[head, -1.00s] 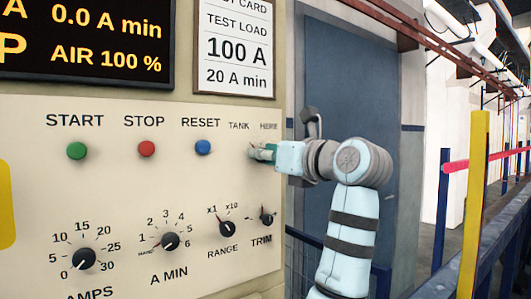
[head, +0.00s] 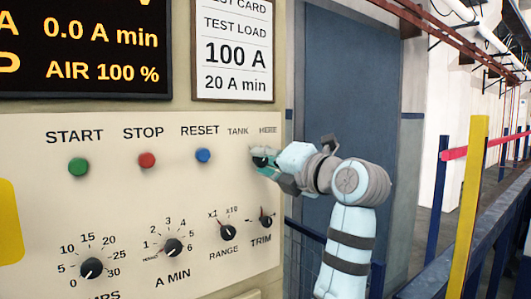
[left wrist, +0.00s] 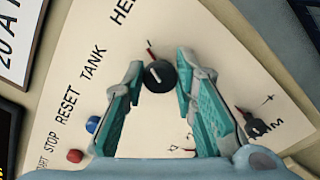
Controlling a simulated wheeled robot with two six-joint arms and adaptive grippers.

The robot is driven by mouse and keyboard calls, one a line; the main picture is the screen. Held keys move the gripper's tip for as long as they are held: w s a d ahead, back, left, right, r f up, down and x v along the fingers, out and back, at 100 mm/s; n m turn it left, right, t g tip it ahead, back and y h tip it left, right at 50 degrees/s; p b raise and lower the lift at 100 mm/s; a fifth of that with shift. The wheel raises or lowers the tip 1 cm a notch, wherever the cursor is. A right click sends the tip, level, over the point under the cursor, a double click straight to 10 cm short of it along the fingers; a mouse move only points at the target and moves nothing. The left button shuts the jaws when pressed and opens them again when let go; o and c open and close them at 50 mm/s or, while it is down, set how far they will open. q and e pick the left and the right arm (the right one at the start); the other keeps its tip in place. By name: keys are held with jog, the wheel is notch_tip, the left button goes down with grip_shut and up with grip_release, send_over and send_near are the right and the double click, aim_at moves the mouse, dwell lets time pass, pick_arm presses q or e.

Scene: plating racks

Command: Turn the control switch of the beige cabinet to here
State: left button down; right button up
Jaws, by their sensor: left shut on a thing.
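The control switch is a small black round knob (head: 260,161) at the right edge of the beige cabinet's panel (head: 110,205), below the TANK and HERE labels (head: 268,131). In the left wrist view the knob (left wrist: 161,76) sits between the teal fingertips of my left gripper (left wrist: 160,78), shut on it. Its white pointer line points roughly up-left there, and a thin red mark stands just above it. In the head view my left gripper (head: 266,168) reaches the knob from the right and hides part of it. My right gripper is not in view.
Green (head: 79,167), red (head: 147,160) and blue (head: 204,156) buttons line the panel, with several black dials below. A framed test card (head: 235,55) hangs above. A blue railing with a yellow post (head: 468,205) stands at the right.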

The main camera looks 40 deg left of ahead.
pick_arm(q)
jog(key=shift+m+p, duration=0.3)
jog(key=shift+m, duration=0.3)
jog(key=c, duration=1.3)
grip_release()
jog(key=shift+w, duration=0.1)
jog(key=shift+d, duration=0.1)
jog(key=v, duration=0.7)
jog(key=shift+d, duration=0.2)
